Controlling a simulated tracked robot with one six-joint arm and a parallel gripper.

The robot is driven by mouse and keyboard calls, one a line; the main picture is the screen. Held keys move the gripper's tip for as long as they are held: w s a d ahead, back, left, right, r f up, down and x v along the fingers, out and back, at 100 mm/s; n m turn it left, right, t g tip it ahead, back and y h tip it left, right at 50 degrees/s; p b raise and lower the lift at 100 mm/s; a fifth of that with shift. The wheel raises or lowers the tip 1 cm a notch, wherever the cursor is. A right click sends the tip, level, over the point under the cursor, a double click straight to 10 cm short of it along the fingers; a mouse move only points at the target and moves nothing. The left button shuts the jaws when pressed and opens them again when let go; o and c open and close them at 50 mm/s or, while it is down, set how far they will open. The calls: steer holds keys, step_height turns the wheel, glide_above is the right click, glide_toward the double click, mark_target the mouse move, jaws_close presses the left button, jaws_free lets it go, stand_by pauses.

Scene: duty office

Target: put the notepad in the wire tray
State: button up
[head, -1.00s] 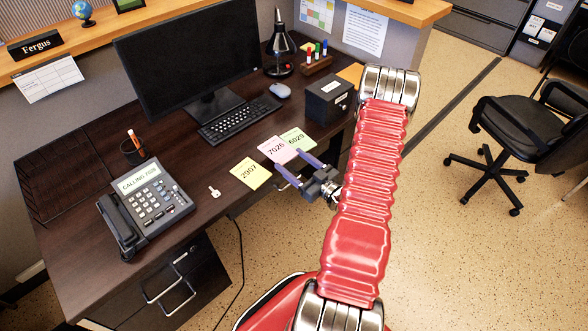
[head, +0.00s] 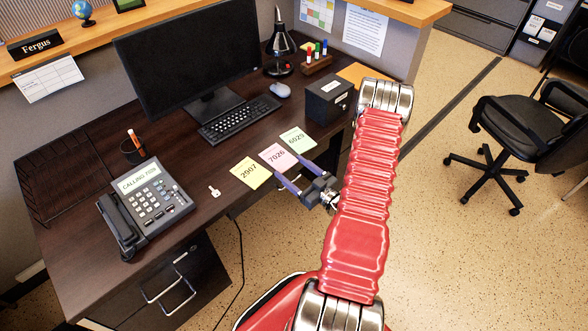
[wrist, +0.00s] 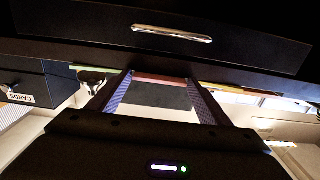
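Three flat notepads lie in a row near the desk's front edge: yellow marked 2907 (head: 250,172), pink marked 7026 (head: 278,157) and green marked 6029 (head: 298,140). The phone's display reads CALLING 7026. My gripper (head: 291,168) is open at the near end of the pink pad, with one fingertip toward each side. In the wrist view, the pink pad's reddish edge (wrist: 160,78) shows between the spread fingers (wrist: 160,85). Whether the fingers touch it I cannot tell. The dark wire tray (head: 62,172) is at the desk's left end and looks empty.
The desk phone (head: 147,205) and pen cup (head: 132,151) stand between the tray and the pads. A small key-like item (head: 214,191) lies left of the yellow pad. Keyboard (head: 238,118), monitor (head: 188,60) and black box (head: 329,100) stand behind. A drawer front shows in the wrist view.

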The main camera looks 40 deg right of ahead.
steer(key=o, duration=0.3)
steer(key=shift+s, duration=0.15)
steer(key=s, duration=1.3)
steer(key=shift+s+d, duration=0.2)
steer(key=shift+s, duration=0.1)
stand_by(0.6)
